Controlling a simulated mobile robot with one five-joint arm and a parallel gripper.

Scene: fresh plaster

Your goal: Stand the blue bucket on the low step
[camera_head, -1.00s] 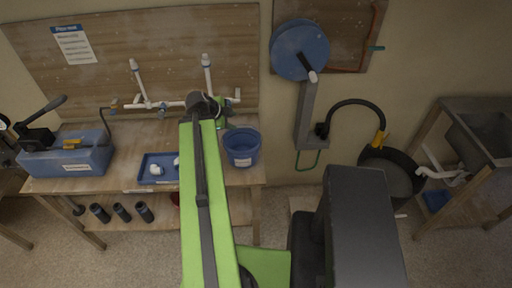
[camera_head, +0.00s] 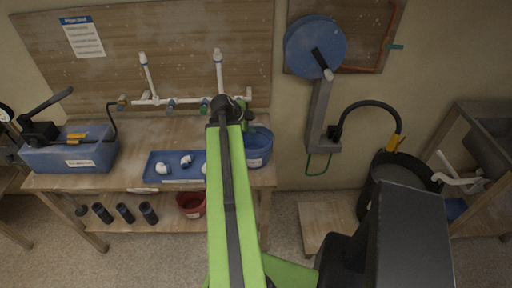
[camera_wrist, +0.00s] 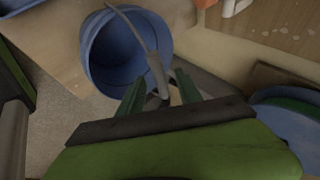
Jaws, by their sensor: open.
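The blue bucket (camera_head: 258,154) stands upright at the right end of the workbench, partly hidden by my arm. In the wrist view the bucket (camera_wrist: 98,55) shows its open mouth, and its grey handle (camera_wrist: 153,62) reaches down toward my fingers. My gripper (camera_wrist: 160,86) is open, with a green finger on each side of the handle's lower end; contact cannot be told. In the head view my gripper is mostly hidden behind my arm, near the bucket's rim. The low step (camera_head: 320,232) is a wooden platform on the floor, right of the bench, partly hidden by my arm.
A hose reel (camera_head: 315,47) hangs on the wall.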

